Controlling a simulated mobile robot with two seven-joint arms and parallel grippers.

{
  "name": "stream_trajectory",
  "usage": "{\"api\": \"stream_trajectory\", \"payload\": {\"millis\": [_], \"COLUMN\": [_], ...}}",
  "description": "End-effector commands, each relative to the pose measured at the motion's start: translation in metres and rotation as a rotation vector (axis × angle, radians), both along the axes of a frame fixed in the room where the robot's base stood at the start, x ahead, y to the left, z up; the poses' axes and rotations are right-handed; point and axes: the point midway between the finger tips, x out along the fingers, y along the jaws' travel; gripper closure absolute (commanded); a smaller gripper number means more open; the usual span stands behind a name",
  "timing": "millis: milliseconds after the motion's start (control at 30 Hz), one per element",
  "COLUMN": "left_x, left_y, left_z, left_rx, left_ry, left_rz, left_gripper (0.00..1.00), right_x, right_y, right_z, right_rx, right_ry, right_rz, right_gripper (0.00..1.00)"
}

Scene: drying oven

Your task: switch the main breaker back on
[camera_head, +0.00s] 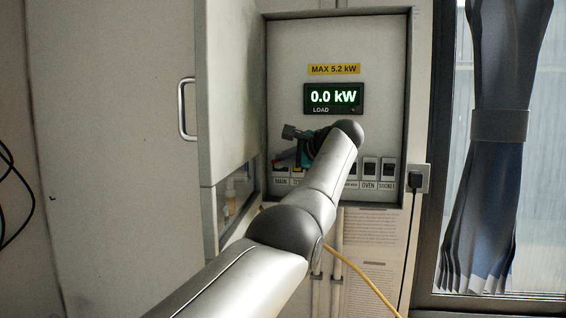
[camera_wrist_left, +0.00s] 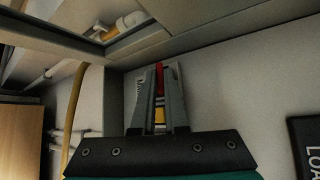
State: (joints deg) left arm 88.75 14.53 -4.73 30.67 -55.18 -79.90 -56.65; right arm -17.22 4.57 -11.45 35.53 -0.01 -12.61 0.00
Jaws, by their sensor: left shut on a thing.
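The breaker panel (camera_head: 290,50) is a grey recessed box with a row of breakers along its bottom. The main breaker (camera_head: 281,169), above the label MAIN, is at the left end of the row and partly covered. My left gripper (camera_head: 281,160) is at this breaker, its fingers partly hidden by my wrist. In the left wrist view, my left gripper (camera_wrist_left: 160,75) is shut on the red lever (camera_wrist_left: 160,80) of the main breaker, with yellow below it. I cannot tell the lever's position. The display (camera_head: 333,98) reads 0.0 kW. My right gripper is not in view.
The oven breaker (camera_head: 369,168) and socket breaker (camera_head: 387,168) stand at the right end of the row. The open panel door (camera_head: 230,80) stands left of the box.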

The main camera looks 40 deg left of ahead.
Motion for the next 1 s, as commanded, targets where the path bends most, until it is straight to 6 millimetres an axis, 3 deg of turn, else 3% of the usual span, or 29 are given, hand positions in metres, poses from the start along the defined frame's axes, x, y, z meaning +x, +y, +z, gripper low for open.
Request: {"api": "stream_trajectory", "payload": {"millis": [633,667,733,1000], "left_x": [0.0005,0.0005,0.0005,0.0004], "left_y": [0.0,0.0,0.0,-0.0003], "left_z": [0.0009,0.0009,0.0009,0.0008], "left_rx": [-0.008,-0.008,-0.008,-0.008], "left_ry": [0.016,0.016,0.015,0.015], "left_rz": [0.0,0.0,0.0,0.0], "left_gripper": [1.0,0.85,0.78,0.76], "right_x": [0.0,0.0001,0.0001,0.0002], "right_y": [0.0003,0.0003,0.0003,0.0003], "right_z": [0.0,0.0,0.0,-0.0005], "right_rx": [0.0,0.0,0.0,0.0], "right_ry": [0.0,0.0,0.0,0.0], "right_rz": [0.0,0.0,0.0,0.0], "right_gripper": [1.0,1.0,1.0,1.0]}}
